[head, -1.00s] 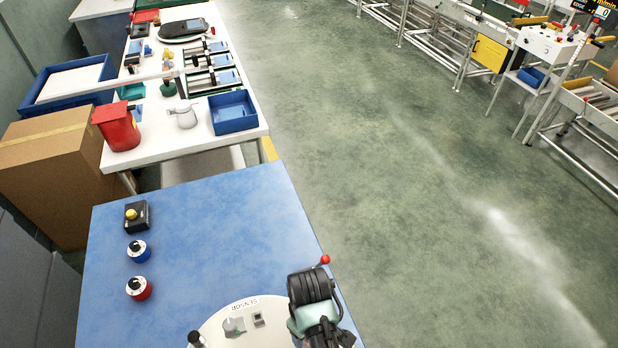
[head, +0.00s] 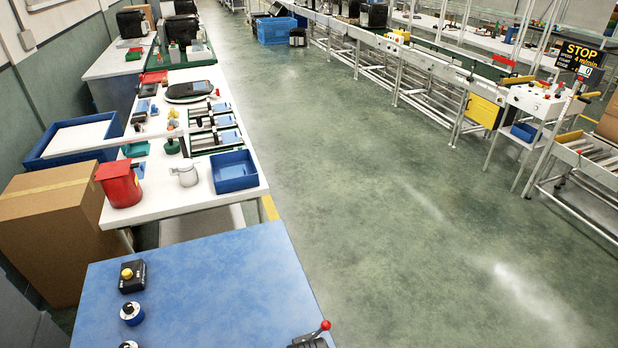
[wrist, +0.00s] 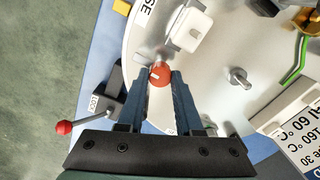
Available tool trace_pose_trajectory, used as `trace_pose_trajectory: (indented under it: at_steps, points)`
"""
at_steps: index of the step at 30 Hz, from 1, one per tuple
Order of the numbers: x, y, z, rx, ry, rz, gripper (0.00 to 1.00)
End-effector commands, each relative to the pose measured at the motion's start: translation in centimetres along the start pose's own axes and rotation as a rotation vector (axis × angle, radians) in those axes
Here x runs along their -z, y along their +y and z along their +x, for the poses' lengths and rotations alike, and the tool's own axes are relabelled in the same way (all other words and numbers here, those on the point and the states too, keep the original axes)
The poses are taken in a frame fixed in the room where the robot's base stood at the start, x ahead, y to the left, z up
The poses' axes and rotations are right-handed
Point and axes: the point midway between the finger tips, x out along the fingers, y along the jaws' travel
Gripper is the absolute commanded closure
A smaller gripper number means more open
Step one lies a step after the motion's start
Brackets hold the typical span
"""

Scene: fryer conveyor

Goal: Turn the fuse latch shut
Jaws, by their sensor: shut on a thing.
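In the wrist view, a small red knob with a pale mark (wrist: 160,75), which looks like the fuse latch, sits on a round whitish plate (wrist: 130,45). My gripper (wrist: 160,80) has its two dark fingers on either side of the knob, shut on it. Part of a label ending in "SE" is on the plate by a white block (wrist: 188,32). The fingers hide part of the knob's sides, and its exact turn is hard to tell. The head view does not show the knob.
A lever with a red ball (wrist: 64,128) stands left of my gripper by a "LOCK" label. A metal peg (wrist: 239,78) stands to the right, near a white panel with temperature text (wrist: 300,125).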

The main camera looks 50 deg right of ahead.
Motion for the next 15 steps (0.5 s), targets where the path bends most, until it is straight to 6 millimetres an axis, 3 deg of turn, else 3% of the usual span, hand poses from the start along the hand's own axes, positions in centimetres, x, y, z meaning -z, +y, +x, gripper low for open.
trace_pose_trajectory:
  at_steps: [15]
  points:
    - [0.02,-0.01,-0.3,0.001,-0.002,0.403,1.0]
